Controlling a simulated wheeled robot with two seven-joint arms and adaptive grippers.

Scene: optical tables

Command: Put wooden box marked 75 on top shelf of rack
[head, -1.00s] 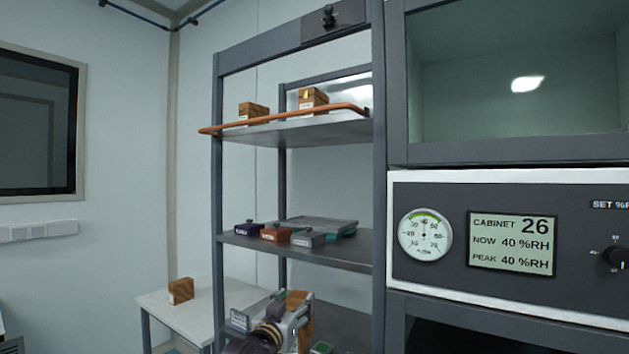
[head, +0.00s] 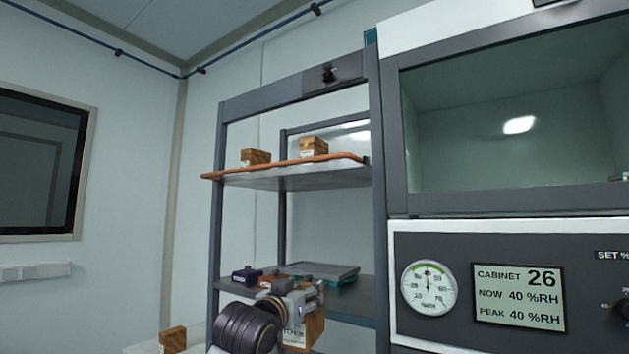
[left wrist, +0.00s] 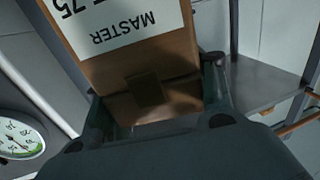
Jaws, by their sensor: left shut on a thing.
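My left gripper (head: 299,300) is shut on a wooden box (head: 304,329) and holds it in front of the rack, about level with the middle shelf. In the left wrist view the box (left wrist: 165,75) fills the jaws, and its white label reads upside down "MASTER" and "75". The rack's top shelf (head: 300,180) has an orange rail along its front edge. Two wooden boxes stand on it, one at the left (head: 255,158) and one near the middle (head: 313,147). My right gripper is not in view.
The middle shelf (head: 350,301) carries a dark box (head: 246,274) and a flat grey-green tray (head: 318,271). A humidity cabinet (head: 480,225) stands right of the rack. Another wooden box (head: 172,340) is at the lower left. Free room shows on the top shelf's right end.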

